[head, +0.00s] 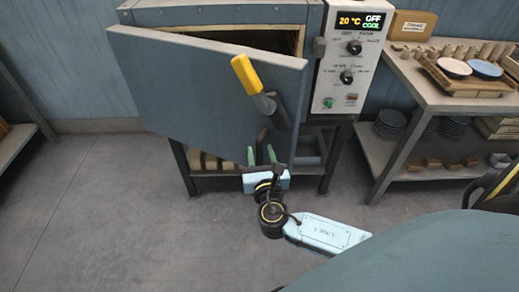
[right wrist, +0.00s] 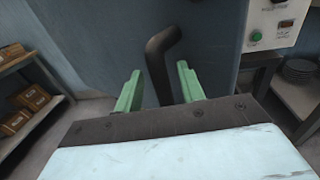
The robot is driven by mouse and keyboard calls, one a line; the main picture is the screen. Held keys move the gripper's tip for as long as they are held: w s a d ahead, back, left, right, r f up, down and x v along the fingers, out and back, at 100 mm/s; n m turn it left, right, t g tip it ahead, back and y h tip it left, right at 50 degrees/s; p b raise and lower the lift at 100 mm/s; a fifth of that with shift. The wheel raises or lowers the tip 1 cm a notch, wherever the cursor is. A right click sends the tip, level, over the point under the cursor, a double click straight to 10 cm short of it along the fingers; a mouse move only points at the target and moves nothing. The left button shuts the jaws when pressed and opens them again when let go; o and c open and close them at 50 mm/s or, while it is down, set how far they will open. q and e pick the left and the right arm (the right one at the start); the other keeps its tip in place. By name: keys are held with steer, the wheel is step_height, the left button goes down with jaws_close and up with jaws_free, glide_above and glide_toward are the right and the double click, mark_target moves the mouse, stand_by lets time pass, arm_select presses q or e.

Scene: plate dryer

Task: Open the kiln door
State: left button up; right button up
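The kiln (head: 220,14) stands at the back with its grey-blue door (head: 180,85) ajar. The door's right edge stands away from the kiln body, and a gap shows along the top. A dark bent handle (head: 279,112) is on the door's outer face, close to a yellow grip (head: 246,74). My right gripper (head: 261,156) is low in front of the door. Its green fingers are open, and in the right wrist view (right wrist: 158,90) the dark handle (right wrist: 160,60) lies between them, with gaps on both sides. My left gripper is not in view.
The control panel (head: 349,60) right of the door reads 20 °C, OFF and COOL. A table (head: 440,98) at the right holds plates and a cardboard box (head: 412,25). A shelf (head: 22,140) stands at the left. The floor (head: 110,215) at the left front is clear.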

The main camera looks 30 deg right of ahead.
steer(key=shift+x, duration=1.05)
jaws_close()
